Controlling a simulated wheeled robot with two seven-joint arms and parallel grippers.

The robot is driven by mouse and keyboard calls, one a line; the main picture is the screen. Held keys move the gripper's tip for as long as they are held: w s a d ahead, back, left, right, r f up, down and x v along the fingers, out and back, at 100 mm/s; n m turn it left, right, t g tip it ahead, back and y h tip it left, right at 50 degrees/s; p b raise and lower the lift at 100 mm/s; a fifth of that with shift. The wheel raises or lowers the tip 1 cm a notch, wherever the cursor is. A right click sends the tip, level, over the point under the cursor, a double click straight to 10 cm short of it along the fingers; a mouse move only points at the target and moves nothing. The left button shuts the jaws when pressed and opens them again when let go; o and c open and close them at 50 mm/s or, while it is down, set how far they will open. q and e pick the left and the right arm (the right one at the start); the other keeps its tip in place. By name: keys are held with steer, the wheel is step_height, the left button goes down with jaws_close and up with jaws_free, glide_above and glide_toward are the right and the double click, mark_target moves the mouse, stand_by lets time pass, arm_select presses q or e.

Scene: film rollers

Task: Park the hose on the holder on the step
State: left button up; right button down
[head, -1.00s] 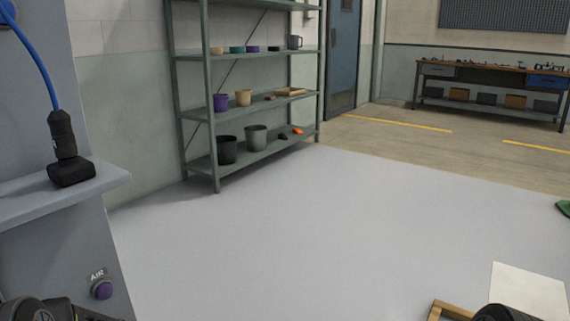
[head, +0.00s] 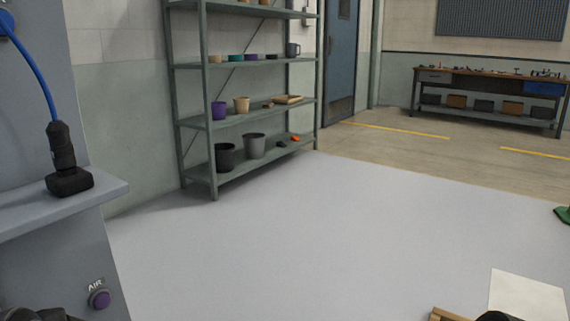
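A blue hose (head: 36,78) hangs from a fitting at the upper left edge and runs down to a black handle (head: 61,146). The handle stands nearly upright, its lower end at a black block (head: 69,182), which looks like the holder, on the grey step (head: 50,207) at the left. I cannot tell whether the handle sits in the block or is one piece with it. Dark parts of my arms show at the bottom left and bottom right edges. My grippers are not in view, and nothing of mine touches the hose.
A wide grey surface (head: 300,240) lies clear in the middle. A white sheet (head: 525,295) and a wooden piece (head: 446,315) are at the lower right. A shelf rack (head: 214,150) stands behind.

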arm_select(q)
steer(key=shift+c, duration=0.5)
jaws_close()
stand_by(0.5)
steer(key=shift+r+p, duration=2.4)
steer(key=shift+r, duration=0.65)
